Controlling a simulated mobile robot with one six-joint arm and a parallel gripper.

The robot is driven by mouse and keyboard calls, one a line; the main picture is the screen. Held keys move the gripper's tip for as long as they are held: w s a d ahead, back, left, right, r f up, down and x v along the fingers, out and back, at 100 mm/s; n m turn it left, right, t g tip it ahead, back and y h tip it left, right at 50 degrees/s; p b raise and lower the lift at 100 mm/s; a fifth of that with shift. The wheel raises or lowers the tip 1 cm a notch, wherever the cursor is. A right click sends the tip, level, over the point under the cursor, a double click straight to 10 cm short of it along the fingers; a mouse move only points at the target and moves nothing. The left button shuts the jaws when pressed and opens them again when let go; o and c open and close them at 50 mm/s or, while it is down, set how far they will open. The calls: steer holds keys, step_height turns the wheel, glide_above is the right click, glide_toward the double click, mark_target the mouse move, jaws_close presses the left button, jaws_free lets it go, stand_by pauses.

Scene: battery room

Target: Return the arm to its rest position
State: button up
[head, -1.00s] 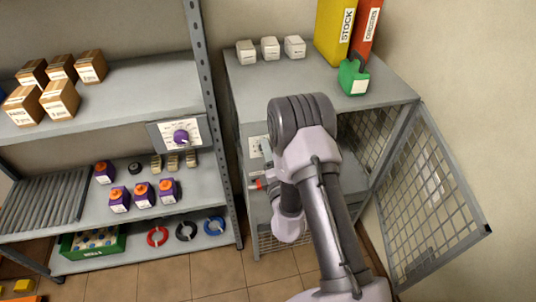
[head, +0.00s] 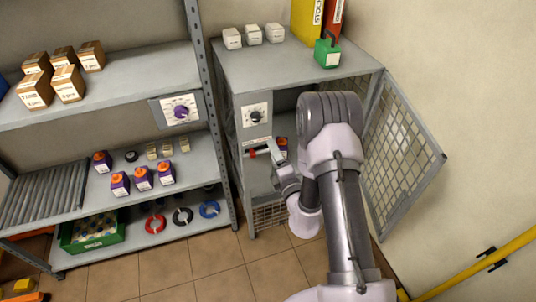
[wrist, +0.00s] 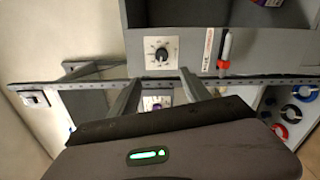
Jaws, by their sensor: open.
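My gripper (head: 274,152) is in front of the grey cabinet (head: 300,72), by its left front edge. In the wrist view its two fingers (wrist: 160,92) are spread apart with nothing held between them. My arm stands before the cabinet and hides part of its inside. The cabinet's panel with a black rotary knob (head: 254,115) is above the gripper; it also shows in the wrist view (wrist: 160,53). A small red-and-white piece (wrist: 225,52) sits on the cabinet front beside the knob, apart from the fingers in the wrist view.
The mesh door (head: 402,150) stands open on the right. A purple-and-orange item (head: 282,144) is inside the cabinet. A shelf rack (head: 120,82) with boxes, purple items and cable rings stands left. A yellow rail (head: 475,267) is at right. Tiled floor (head: 190,268) is clear.

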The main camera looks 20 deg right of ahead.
steer(key=shift+s+d+f, duration=0.1)
steer(key=shift+s+d, duration=0.05)
steer(key=shift+s, duration=0.05)
steer(key=shift+w, duration=0.1)
